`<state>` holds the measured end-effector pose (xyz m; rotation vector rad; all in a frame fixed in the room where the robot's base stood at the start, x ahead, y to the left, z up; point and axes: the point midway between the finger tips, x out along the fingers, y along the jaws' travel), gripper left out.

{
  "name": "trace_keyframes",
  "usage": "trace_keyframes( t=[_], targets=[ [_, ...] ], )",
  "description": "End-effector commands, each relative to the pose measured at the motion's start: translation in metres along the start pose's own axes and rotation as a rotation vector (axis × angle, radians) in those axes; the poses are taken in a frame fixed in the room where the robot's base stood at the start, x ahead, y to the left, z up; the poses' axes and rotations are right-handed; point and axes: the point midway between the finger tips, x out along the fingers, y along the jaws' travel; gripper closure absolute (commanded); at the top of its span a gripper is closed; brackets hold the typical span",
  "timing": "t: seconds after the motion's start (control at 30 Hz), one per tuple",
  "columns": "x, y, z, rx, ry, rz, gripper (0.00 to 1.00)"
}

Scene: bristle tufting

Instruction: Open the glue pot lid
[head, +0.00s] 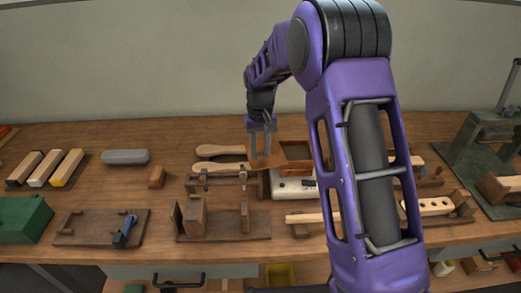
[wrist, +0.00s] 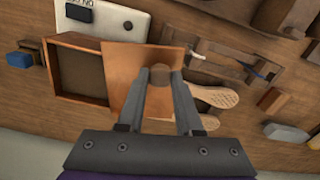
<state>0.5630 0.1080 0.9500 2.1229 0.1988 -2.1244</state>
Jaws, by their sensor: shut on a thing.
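The glue pot (head: 297,150) is a square wooden box towards the back of the bench, and its dark inside shows. It also shows at the left of the wrist view (wrist: 62,41). Its lid (head: 274,149) is a flat orange-brown plate at the pot's left side in the head view, off the opening. In the wrist view the lid (wrist: 143,58) lies along the pot's right edge. My gripper (head: 260,157) is shut on the lid's round knob (wrist: 160,75), between both fingertips. I cannot tell whether the lid is hinged or how far it tilts.
A white device (head: 292,188) stands just in front of the pot. Wooden brush handles (head: 218,151) lie to the left, close to the lid. A wooden fixture (head: 222,222) stands in front. A grey block (head: 125,157) lies farther left. Bare bench shows at the back left.

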Motion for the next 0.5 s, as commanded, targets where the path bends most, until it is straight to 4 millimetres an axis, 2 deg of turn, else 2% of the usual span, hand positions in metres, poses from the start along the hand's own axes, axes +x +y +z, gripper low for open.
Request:
trace_keyframes(
  t=[0.33,0.37,0.5],
  targets=[
    [-0.0009,-0.0002,-0.0009,0.001,0.003,0.000,1.00],
    [-0.0009,-0.0002,-0.0009,0.001,0.003,0.000,0.64],
    [-0.0006,0.0000,-0.0007,0.001,0.002,0.000,0.39]
  ],
)
